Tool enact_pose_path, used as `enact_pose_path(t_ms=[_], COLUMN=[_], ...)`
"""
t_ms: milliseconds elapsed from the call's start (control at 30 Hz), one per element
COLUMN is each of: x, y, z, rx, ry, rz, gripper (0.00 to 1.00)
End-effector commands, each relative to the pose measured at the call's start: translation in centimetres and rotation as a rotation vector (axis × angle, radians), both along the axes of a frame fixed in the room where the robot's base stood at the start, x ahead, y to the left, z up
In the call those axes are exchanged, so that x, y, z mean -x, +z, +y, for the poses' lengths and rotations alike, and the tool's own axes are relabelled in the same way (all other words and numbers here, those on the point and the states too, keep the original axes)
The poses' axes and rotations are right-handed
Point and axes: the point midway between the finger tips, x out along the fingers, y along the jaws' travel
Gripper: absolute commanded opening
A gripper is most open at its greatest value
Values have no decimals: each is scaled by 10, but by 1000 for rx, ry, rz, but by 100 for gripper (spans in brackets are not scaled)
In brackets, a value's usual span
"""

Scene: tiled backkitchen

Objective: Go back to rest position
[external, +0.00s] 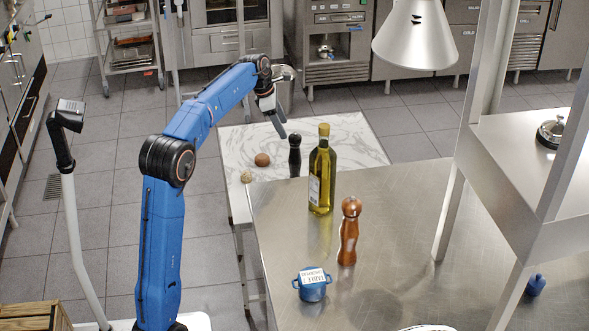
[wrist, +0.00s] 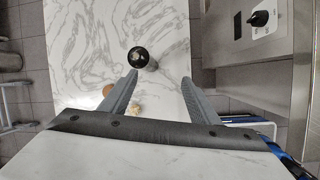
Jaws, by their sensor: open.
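My gripper (external: 280,122) is at the end of my raised blue arm, above the white marble table (external: 350,130). In the wrist view its two fingers (wrist: 158,84) are spread apart with nothing between the tips. A black pepper mill (external: 295,156) stands upright on the marble just below the gripper in the external view. In the wrist view the mill (wrist: 138,57) is seen from above, a little beyond the fingertips and apart from them.
A brown round item (external: 262,160) and a small pale one (external: 247,176) lie on the marble. The steel table (external: 400,215) holds an oil bottle (external: 321,175), a wooden mill (external: 349,232) and a blue pot (external: 312,290). A lamp (external: 415,40) hangs at the upper right.

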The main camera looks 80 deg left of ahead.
Motion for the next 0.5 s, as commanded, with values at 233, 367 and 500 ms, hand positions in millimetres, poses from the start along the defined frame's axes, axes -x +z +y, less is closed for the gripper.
enact_pose_path(t_ms=[233,367,500], x=[45,71,100], y=[24,30,33], z=[-74,-111,-149], rx=[-150,-223,-301], ry=[-270,-417,-573], rz=[64,101,145], gripper=[56,56,56])
